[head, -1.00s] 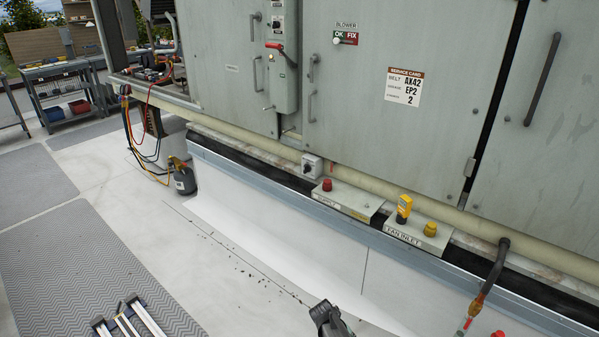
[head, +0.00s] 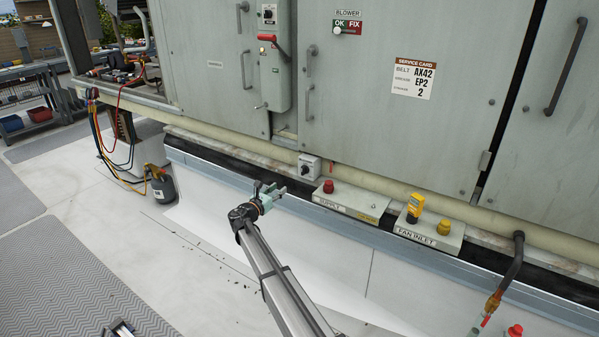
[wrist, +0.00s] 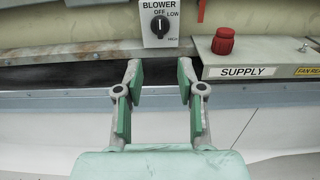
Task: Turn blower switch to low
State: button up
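The blower switch (head: 309,167) is a small light box with a black rotary knob, mounted low on the unit above the ledge. In the wrist view the switch (wrist: 160,26) sits at the top centre, marked BLOWER, OFF and LOW, with a smaller mark at lower right. Its knob stands about upright, its pointer seeming to face OFF. My gripper (head: 281,190) is left of and below the switch in the head view, apart from it. In the wrist view my gripper (wrist: 160,75) has its two green-padded fingers spread, with nothing between them, below the switch.
Right of the switch are a red knob (wrist: 223,41) on the SUPPLY box (wrist: 255,59) and a yellow device (head: 415,207) on the FAN INLET box (head: 428,231). A beige pipe (head: 375,184) runs along the cabinet. A gas cylinder (head: 162,187) stands at left.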

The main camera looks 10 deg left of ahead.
aim_at(302, 170)
jog(key=p+x, duration=0.2)
jog(key=x, duration=1.5)
jog(key=shift+w+d+f, duration=0.1)
jog(key=shift+f, duration=0.05)
grip_shut()
